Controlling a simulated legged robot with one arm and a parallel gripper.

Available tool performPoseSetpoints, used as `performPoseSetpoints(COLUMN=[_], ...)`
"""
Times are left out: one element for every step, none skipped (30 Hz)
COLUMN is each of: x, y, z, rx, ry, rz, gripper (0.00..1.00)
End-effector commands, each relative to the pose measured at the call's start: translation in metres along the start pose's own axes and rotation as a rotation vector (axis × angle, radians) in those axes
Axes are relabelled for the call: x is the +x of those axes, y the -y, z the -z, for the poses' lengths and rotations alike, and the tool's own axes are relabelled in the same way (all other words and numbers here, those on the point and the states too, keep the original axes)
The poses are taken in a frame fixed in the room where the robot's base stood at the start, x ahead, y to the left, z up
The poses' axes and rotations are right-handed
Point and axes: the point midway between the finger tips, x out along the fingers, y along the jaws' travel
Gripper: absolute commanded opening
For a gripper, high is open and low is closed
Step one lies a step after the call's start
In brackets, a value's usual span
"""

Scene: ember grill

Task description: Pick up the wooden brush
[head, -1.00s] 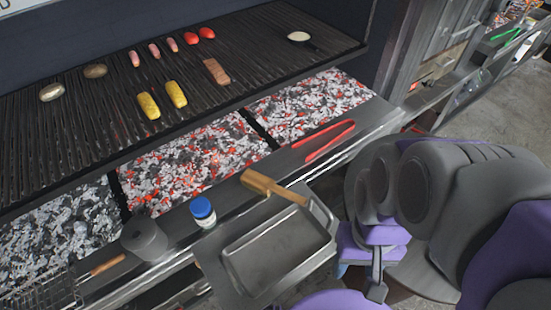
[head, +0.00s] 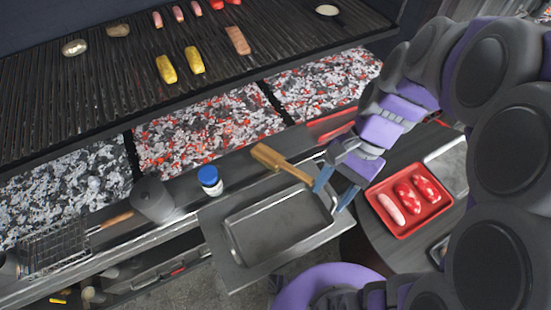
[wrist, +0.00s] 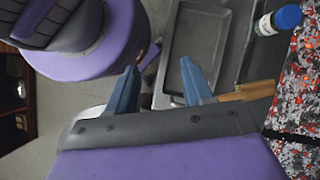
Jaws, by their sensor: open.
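The wooden brush (head: 280,163) lies slanted on the ledge in front of the coals, behind the metal tray (head: 232,250). Its right end lies close to my gripper (head: 331,192), which is open with blue fingers pointing down over the tray's right end. I cannot tell whether a finger touches the brush. In the wrist view, part of the brush (wrist: 245,92) shows right of my gripper (wrist: 158,68), partly hidden by the gripper's body. Nothing shows between the fingers except the tray side and floor.
A blue-capped jar (head: 210,181) and a dark grey cylinder (head: 152,198) stand on the ledge to the left. Red tongs (head: 325,126) lie behind my arm, partly hidden. A red tray (head: 408,229) with meat is at right. Hot coals (head: 205,130) lie beyond the ledge.

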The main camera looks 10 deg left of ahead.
Motion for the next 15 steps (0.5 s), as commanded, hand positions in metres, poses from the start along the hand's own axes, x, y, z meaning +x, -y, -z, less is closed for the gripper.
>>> performPoseSetpoints(x=[-0.002, -0.003, -0.003, -0.004, -0.005, -0.006, -0.008, -0.008, -0.008, -0.009, -0.01, -0.011, -0.011, -0.01, -0.01], y=[0.011, 0.017, 0.023, 0.028, 0.032, 0.038, 0.042, 0.046, 0.052, 0.056, 0.059, 0.064, 0.067, 0.07, 0.076], z=[0.008, 0.012, 0.018, 0.021, 0.026, 0.033, 0.038, 0.044, 0.051, 0.056, 0.062, 0.07, 0.076, 0.082, 0.09], rx=[0.056, 0.09, 0.135, 0.17, 0.204, 0.25, 0.284, 0.319, 0.366, 0.4, 0.434, 0.48, 0.513, 0.548, 0.594], ry=[0.036, 0.058, 0.089, 0.112, 0.137, 0.167, 0.188, 0.21, 0.242, 0.265, 0.288, 0.321, 0.345, 0.371, 0.403], rz=[0.013, 0.022, 0.031, 0.039, 0.045, 0.055, 0.064, 0.068, 0.074, 0.079, 0.083, 0.089, 0.091, 0.092, 0.096], gripper=[0.51, 0.51, 0.51, 0.51, 0.51, 0.51, 0.51, 0.51, 0.51, 0.51, 0.51, 0.51, 0.51, 0.51, 0.51])
